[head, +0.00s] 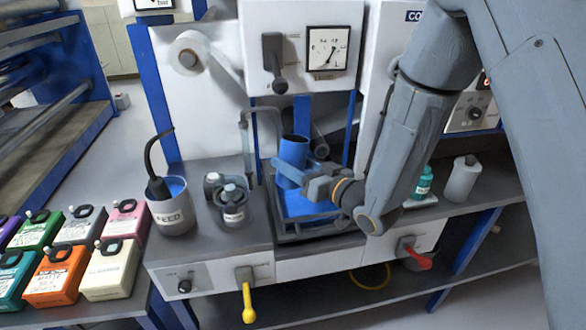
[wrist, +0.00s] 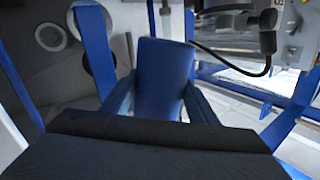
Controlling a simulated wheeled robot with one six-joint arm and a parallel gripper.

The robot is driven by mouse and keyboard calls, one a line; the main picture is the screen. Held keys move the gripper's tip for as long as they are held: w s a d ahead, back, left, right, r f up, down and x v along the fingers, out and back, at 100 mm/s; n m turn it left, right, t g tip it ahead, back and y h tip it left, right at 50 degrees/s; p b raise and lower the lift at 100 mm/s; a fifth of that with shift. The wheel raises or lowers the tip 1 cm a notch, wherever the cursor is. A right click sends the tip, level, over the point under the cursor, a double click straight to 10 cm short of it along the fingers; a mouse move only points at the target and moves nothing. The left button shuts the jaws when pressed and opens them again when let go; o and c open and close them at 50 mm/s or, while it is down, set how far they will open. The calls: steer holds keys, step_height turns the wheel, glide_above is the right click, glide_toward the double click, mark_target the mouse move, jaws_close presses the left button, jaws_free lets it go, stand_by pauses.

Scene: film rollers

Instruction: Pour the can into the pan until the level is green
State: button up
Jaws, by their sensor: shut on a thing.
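My gripper (head: 290,174) is shut on a blue can (head: 292,150), with its fingers on either side. The can stands near upright, its open top facing up, above the pan. The can also shows between the blue fingers in the wrist view (wrist: 163,72); a dark part of my own body covers the lower part of that view. The pan (head: 308,233) is a dark grey tray under a roller, with blue in it, partly hidden by my gripper. I see no stream from the can. A white dial (head: 326,48) hangs above; its markings are too small to read.
A pot marked FEED (head: 172,215) and small lidded bottles (head: 233,208) stand left of the pan. A teal bottle (head: 421,184) and a grey bottle (head: 462,180) stand right. A yellow lever (head: 248,305) and a red lever (head: 416,257) stick out in front. Blue uprights rise behind.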

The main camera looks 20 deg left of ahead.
mark_target(301, 156)
steer(key=shift+r+n+t, duration=0.3)
steer(key=shift+r+n, duration=1)
steer(key=shift+r, duration=0.45)
